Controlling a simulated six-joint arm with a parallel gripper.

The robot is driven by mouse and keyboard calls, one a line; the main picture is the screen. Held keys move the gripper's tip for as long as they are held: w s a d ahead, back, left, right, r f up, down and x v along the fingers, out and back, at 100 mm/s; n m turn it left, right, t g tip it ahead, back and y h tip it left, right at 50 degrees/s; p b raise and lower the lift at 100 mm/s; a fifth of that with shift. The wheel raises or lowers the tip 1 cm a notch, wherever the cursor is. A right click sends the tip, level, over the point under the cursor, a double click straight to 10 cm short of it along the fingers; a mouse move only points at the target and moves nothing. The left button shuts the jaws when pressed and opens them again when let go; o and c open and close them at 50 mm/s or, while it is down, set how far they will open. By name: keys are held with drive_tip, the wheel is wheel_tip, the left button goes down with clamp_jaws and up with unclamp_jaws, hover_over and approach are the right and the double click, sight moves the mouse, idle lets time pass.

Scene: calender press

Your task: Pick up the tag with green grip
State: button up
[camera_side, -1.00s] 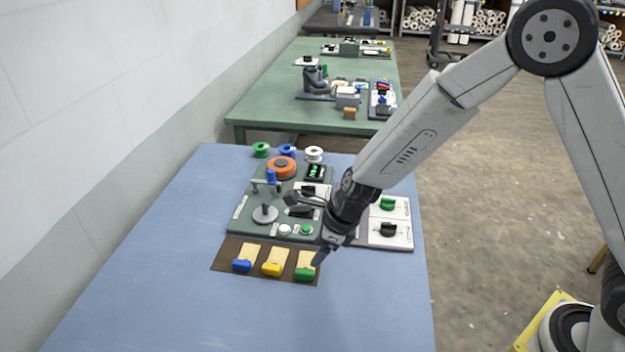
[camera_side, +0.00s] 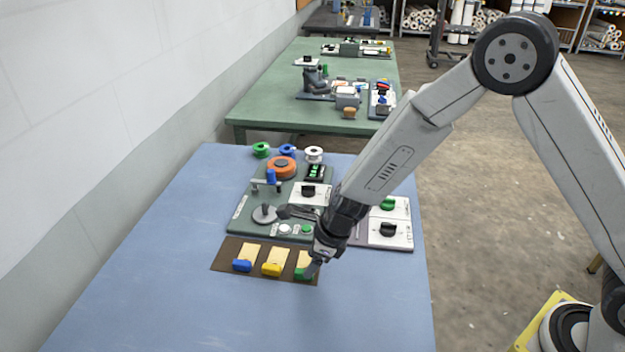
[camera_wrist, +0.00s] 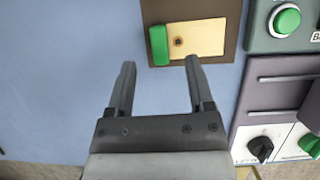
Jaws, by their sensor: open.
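The tag with green grip (camera_side: 304,272) lies at the right end of a brown mat (camera_side: 227,261). In the wrist view its green grip (camera_wrist: 159,46) is at the left end of a tan plate (camera_wrist: 204,38). My gripper (camera_side: 312,268) is low over the tag in the side view and partly covers it. In the wrist view my gripper (camera_wrist: 158,64) is open, with its two fingers apart and nothing between them. The green grip is just beyond the fingertips, between their lines; the right fingertip is close to the plate's lower edge. I cannot tell whether anything touches.
A tag with yellow grip (camera_side: 272,269) and one with blue grip (camera_side: 243,265) lie to the left on the mat. Behind stands a green control panel (camera_side: 240,221) with knobs and buttons. The blue table (camera_side: 190,320) is clear in front.

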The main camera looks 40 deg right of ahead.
sight(306, 262)
drive_tip(key=shift+x, duration=1.95)
clamp_jaws()
